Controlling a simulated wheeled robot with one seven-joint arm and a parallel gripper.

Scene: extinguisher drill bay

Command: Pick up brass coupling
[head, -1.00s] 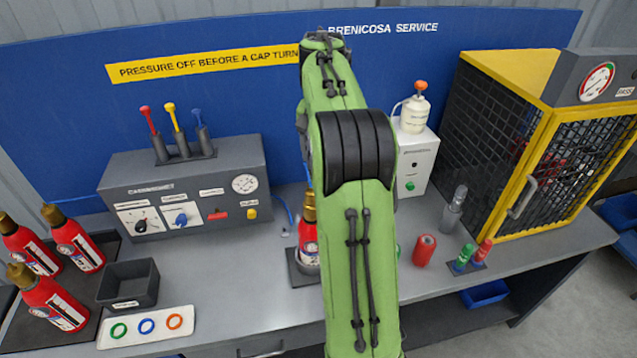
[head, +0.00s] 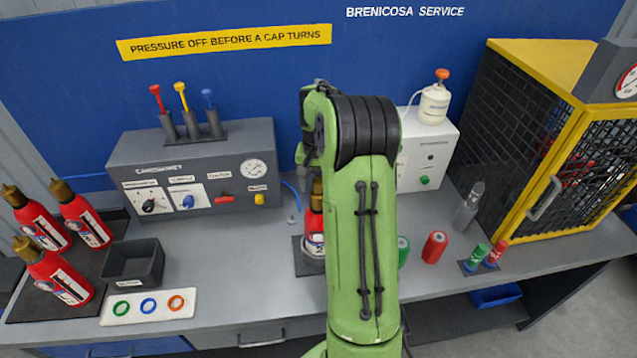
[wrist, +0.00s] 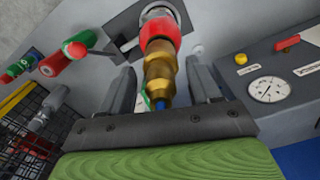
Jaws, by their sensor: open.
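The brass coupling (wrist: 160,72) is a stepped, brass-coloured fitting on the neck of a red extinguisher (wrist: 160,30) in the wrist view. In the head view the brass part (head: 317,192) tops the red extinguisher (head: 314,225), which stands upright on a dark base, partly hidden by my arm. My gripper (wrist: 161,80) is open and empty, with one finger on each side of the coupling. Gaps show between the fingers and the brass; I cannot tell the exact depth. A small blue tip (wrist: 160,104) shows at the coupling's near end.
A grey control box (head: 195,170) with gauge and levers stands left of the extinguisher. Several brass-topped extinguishers, a dark bin (head: 133,262) and a ring tray (head: 188,310) are further left. To the right are red and green cylinders, a white pump box (head: 428,160) and a yellow cage (head: 530,60).

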